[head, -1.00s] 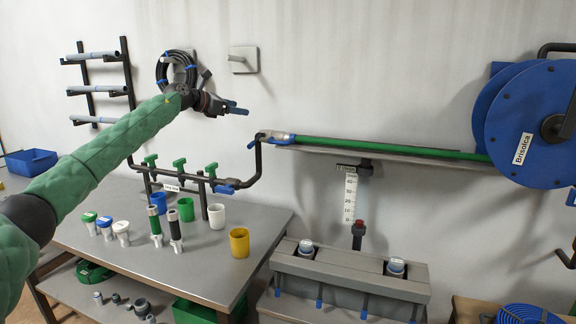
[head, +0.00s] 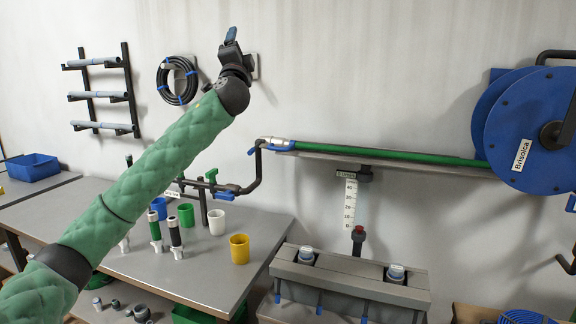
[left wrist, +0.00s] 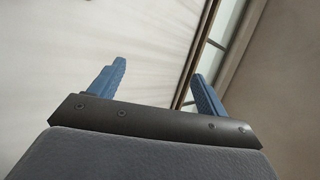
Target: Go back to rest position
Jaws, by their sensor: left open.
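My left gripper (head: 231,36) is raised high in front of the wall in the head view, its blue fingers pointing up. In the left wrist view the two blue fingers of the left gripper (left wrist: 156,88) stand wide apart with nothing between them. Behind them show the pale wall (left wrist: 60,60) and a dark-framed panel. The green sleeve of my left arm crosses the head view from the lower left and hides part of the bench and manifold. My right gripper is not in view.
The manifold pipe (head: 258,170), several cups such as the yellow cup (head: 239,249), and the workbench (head: 190,276) lie below the arm. A black hose coil (head: 160,82) hangs left of the gripper. A blue hose reel (head: 532,110) is at right. The upper middle wall is bare.

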